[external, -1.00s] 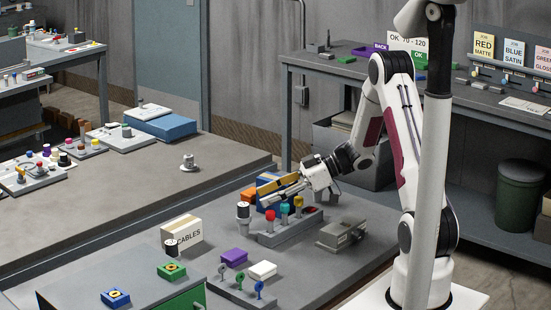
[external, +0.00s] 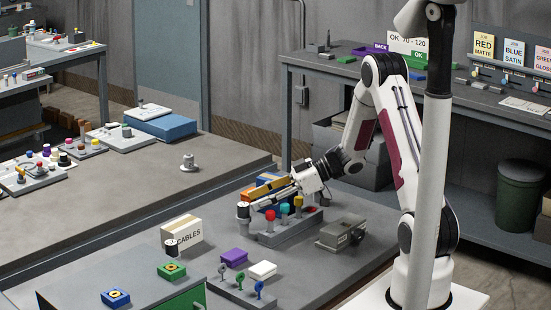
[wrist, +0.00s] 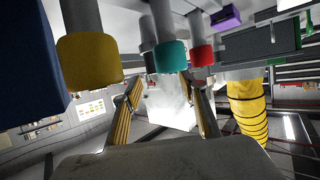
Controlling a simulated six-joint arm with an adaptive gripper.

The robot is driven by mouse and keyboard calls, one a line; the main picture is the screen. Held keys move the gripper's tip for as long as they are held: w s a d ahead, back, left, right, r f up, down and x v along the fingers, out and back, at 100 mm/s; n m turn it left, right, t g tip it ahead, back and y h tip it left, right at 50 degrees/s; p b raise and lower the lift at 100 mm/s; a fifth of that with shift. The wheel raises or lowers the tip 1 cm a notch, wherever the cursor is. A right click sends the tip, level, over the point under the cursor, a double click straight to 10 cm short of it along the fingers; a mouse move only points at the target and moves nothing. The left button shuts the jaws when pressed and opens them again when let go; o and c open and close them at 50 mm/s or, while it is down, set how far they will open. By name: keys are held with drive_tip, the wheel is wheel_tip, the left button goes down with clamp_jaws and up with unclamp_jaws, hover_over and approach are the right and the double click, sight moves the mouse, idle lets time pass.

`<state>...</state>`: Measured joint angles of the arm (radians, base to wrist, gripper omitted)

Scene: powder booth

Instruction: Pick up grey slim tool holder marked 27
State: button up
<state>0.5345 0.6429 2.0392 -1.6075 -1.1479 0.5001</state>
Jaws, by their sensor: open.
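No marking 27 can be read in either view. A small pale cylinder with a dark top (external: 243,211) stands upright at the left end of the grey rack (external: 285,232) in the external view; I cannot tell if it is the slim tool holder. My gripper (external: 249,198) is open, its fingers pointing left, with the tips at or just above this cylinder. Contact cannot be told. In the wrist view my gripper (wrist: 160,88) shows its two ribbed fingers apart. Several capped cylinders hang from the top of that picture: yellow (wrist: 90,62), teal (wrist: 171,57) and red (wrist: 202,54).
The rack carries red (external: 270,215), teal (external: 285,208) and yellow (external: 298,201) tops below my gripper. A grey box (external: 341,236) stands right of it. A blue-orange box (external: 262,182) is behind.

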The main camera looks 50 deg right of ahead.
sight(244, 204)
drive_tip(key=shift+d+x, duration=0.2)
drive_tip(key=shift+x, duration=2.35)
drive_tip(key=shift+w+f, duration=0.1)
drive_tip(key=shift+w, duration=0.1)
clamp_jaws()
